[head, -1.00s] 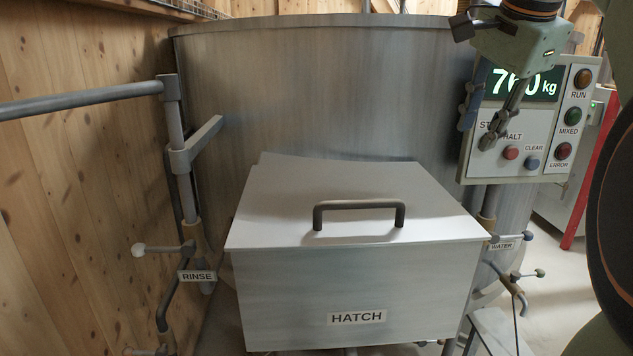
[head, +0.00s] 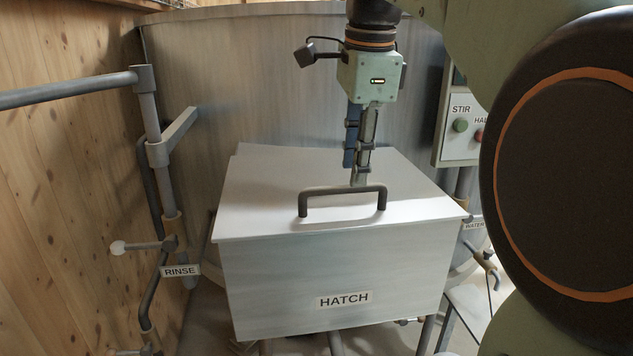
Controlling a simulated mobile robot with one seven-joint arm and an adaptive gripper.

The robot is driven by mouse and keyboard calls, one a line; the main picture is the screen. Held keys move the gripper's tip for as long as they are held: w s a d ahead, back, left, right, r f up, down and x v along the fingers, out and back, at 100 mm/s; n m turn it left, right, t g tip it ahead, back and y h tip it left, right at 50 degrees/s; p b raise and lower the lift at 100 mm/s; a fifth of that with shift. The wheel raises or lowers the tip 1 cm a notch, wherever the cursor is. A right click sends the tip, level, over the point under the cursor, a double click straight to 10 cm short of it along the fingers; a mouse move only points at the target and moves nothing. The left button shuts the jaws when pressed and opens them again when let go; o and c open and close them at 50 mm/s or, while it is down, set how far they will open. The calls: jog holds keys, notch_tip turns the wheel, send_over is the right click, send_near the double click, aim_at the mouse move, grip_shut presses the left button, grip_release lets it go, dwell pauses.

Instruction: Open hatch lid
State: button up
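The hatch lid (head: 260,205) is a pale metal plate lying closed on top of the hatch box (head: 290,280), which bears a HATCH label. A dark bar handle (head: 342,192) stands up near the lid's front edge. My gripper (head: 359,180) points down just behind the handle, toward its right half. Its fingertips are partly hidden by the handle bar. The fingers are seen nearly edge-on, so their opening is unclear. I cannot tell whether they touch the handle.
The large mixer drum (head: 230,90) rises behind the hatch. A control panel (head: 459,130) is at right, partly hidden by my arm. Rinse pipes (head: 160,160) and a wooden wall (head: 60,200) are at left. A water valve (head: 483,260) is low at right.

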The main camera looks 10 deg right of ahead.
jog(key=shift+w+f, duration=0.2)
jog(key=shift+f, duration=0.6)
jog(key=shift+w+f, duration=0.15)
jog(key=shift+f, duration=0.65)
grip_shut()
